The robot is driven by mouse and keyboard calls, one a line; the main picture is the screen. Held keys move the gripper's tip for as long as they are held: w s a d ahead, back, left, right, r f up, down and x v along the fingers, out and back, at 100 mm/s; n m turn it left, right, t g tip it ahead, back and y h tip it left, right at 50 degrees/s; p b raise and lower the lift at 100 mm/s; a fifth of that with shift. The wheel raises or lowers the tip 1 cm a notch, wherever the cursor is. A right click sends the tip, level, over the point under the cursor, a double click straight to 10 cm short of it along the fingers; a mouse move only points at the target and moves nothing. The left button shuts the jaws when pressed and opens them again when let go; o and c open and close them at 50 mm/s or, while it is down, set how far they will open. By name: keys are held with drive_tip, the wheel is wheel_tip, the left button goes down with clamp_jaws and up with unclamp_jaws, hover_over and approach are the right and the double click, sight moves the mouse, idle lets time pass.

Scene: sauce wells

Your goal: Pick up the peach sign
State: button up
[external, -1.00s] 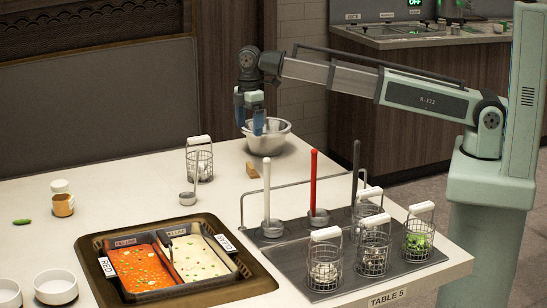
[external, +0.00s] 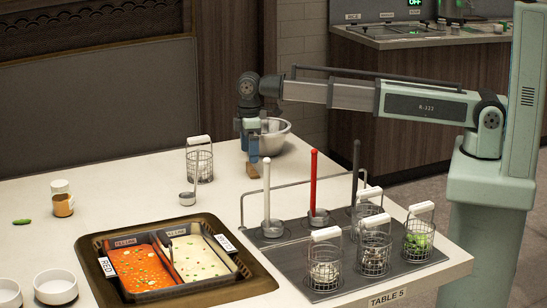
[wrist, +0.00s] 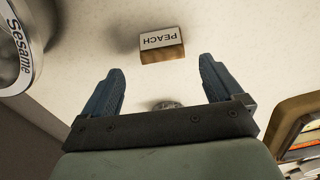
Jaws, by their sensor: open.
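The peach sign (wrist: 165,53) is a small wooden block with a white label reading PEACH, upside down in the wrist view. It lies on the white table, just beyond my fingertips. In the external view the sign (external: 254,171) sits near the table's back edge, directly below my gripper. My gripper (external: 250,155) points down with blue fingers and hides part of the sign's top. In the wrist view my gripper (wrist: 161,66) is open, with its fingers spread wider than the sign and nothing between their tips.
A metal bowl (external: 274,137) stands close behind my gripper; its Sesame label (wrist: 17,45) shows in the wrist view. A wire basket (external: 199,166) and ladle (external: 187,198) stand to the left. A rack (external: 270,237) with ladles and several baskets is in front. Sauce wells (external: 160,260) lie front left.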

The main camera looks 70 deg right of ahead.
sight(253, 170)
drive_tip(key=shift+s+f, duration=0.2)
drive_tip(key=shift+f, duration=1.2)
drive_tip(key=shift+s+f, duration=0.15)
drive_tip(key=shift+f, duration=1.25)
drive_tip(key=c, duration=1)
